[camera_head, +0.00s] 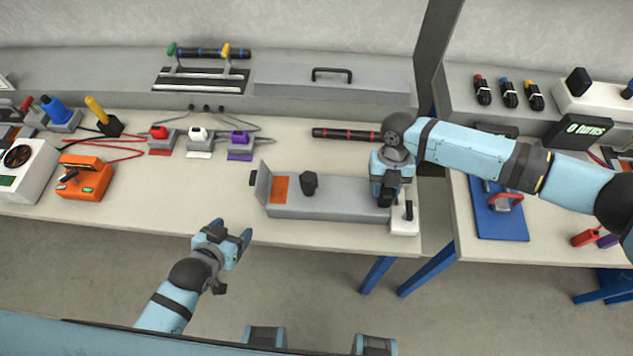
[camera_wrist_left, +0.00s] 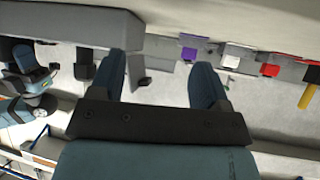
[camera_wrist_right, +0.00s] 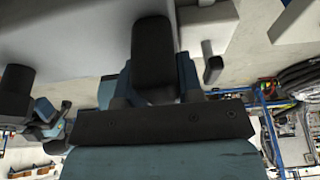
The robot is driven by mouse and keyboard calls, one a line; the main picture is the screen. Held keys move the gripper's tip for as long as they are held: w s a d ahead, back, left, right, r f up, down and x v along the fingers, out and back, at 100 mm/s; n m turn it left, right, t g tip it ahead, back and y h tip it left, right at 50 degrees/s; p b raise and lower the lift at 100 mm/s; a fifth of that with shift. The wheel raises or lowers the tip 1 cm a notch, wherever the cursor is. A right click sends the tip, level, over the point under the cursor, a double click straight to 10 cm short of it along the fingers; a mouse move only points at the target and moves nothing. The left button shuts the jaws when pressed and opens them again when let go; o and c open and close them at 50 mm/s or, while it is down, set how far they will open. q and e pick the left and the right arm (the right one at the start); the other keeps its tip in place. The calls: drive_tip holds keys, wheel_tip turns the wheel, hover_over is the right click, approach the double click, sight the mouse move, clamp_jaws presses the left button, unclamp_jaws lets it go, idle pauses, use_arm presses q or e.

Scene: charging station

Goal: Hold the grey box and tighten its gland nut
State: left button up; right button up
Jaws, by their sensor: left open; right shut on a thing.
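The long grey box (camera_head: 345,212) lies on the near edge of the table, with an orange patch at its left end. A black knob (camera_head: 309,183) stands on it; I cannot tell whether this is the gland nut. My right gripper (camera_head: 387,198) is shut on a black upright block (camera_wrist_right: 152,52) at the box's right end. The grey box also shows in the left wrist view (camera_wrist_left: 70,22). My left gripper (camera_head: 233,233) is open and empty, apart from the box, in front of the table edge to its lower left.
A white block with a black lever (camera_head: 405,217) adjoins the box's right end. Behind it lies a black bar with red bands (camera_head: 345,134). Red, white and purple connectors (camera_head: 198,135) stand further back. An orange device (camera_head: 85,178) is at left. A counter reads "0 turns" (camera_head: 583,130).

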use_arm(q)
drive_tip(key=shift+n+y, duration=0.7)
drive_tip(key=shift+y, duration=0.2)
drive_tip(key=w+a, duration=0.2)
drive_tip(key=w, duration=0.1)
drive_tip(key=w+a+r, duration=0.1)
drive_tip(key=w+a, duration=0.1)
drive_tip(key=w, duration=0.1)
drive_tip(key=w+a+r, duration=0.1)
drive_tip(key=w+a, duration=0.1)
drive_tip(key=shift+w+a, duration=0.2)
drive_tip(key=shift+w, duration=0.2)
drive_tip(key=w+a+r+n+y, duration=0.1)
drive_tip(key=w+a+r, duration=0.1)
drive_tip(key=w, duration=0.2)
drive_tip(key=w+a+r+n, duration=0.1)
drive_tip(key=w+a+r, duration=0.1)
drive_tip(key=w+a, duration=0.15)
drive_tip(key=w+d+r+n, duration=0.1)
drive_tip(key=w+d+r, duration=0.2)
drive_tip(key=w+r, duration=0.15)
drive_tip(key=m+g, duration=0.4)
drive_tip(key=g, duration=0.7)
approach(308, 177)
wheel_tip(308, 177, down, 10)
drive_tip(key=shift+a+f, duration=0.1)
drive_tip(key=shift+f, duration=0.1)
drive_tip(key=shift+c, duration=0.5)
